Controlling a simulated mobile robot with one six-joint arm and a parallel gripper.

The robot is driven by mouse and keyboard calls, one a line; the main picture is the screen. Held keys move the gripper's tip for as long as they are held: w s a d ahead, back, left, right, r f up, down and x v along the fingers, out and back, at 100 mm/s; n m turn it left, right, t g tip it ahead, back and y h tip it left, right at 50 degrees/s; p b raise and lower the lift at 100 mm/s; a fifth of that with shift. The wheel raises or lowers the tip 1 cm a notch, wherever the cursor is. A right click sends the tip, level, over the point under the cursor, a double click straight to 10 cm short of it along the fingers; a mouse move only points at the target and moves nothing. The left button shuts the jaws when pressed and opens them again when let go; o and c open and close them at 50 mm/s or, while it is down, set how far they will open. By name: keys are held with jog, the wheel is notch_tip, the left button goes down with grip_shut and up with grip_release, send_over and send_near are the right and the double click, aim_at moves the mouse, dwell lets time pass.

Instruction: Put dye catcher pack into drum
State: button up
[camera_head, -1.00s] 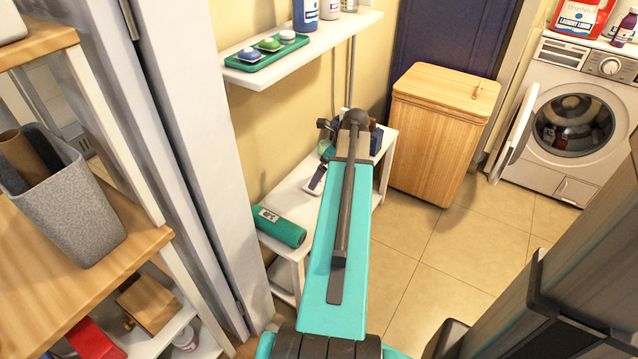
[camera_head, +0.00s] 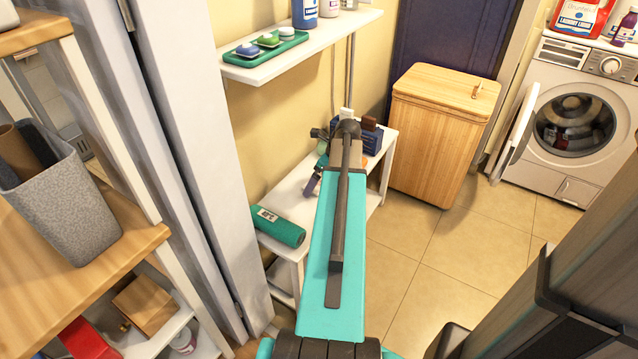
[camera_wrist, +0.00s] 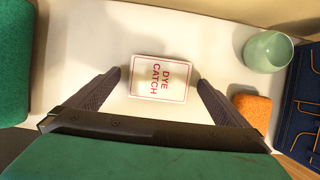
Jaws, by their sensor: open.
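The dye catcher pack (camera_wrist: 160,79) is a white box with a red border and red "DYE CATCH" print, lying flat on the white bench in the wrist view. My gripper (camera_wrist: 160,80) is open, its two dark fingers on either side of the pack's near part, with visible gaps. In the head view my arm hides the pack and most of the gripper. The washer drum (camera_head: 572,124) is at the far right, with its round door (camera_head: 515,138) swung open to the left.
On the white bench (camera_head: 290,207) lie a green roll (camera_head: 277,226), a green cup (camera_wrist: 269,52), an orange sponge (camera_wrist: 252,108) and a dark blue item (camera_wrist: 301,110). A wooden hamper (camera_head: 438,135) stands between bench and washer. Tiled floor (camera_head: 440,265) is clear in front.

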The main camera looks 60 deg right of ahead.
jog(key=shift+c, duration=0.3)
jog(key=c, duration=1.1)
jog(key=shift+c, duration=0.2)
jog(key=shift+r, duration=0.15)
jog(key=shift+r+p, duration=0.3)
jog(key=shift+r, duration=0.2)
jog(key=r, duration=0.1)
jog(key=r+p, duration=0.1)
jog(key=shift+s+a+r, duration=0.1)
jog(key=shift+s+r, duration=0.1)
jog(key=shift+r, duration=0.1)
jog(key=s+a+r+p, duration=0.1)
jog(key=s+a, duration=0.3)
jog(key=s, duration=1.1)
jog(key=shift+a+p, duration=0.35)
jog(key=shift+p, duration=0.4)
jog(key=shift+w+r, duration=0.1)
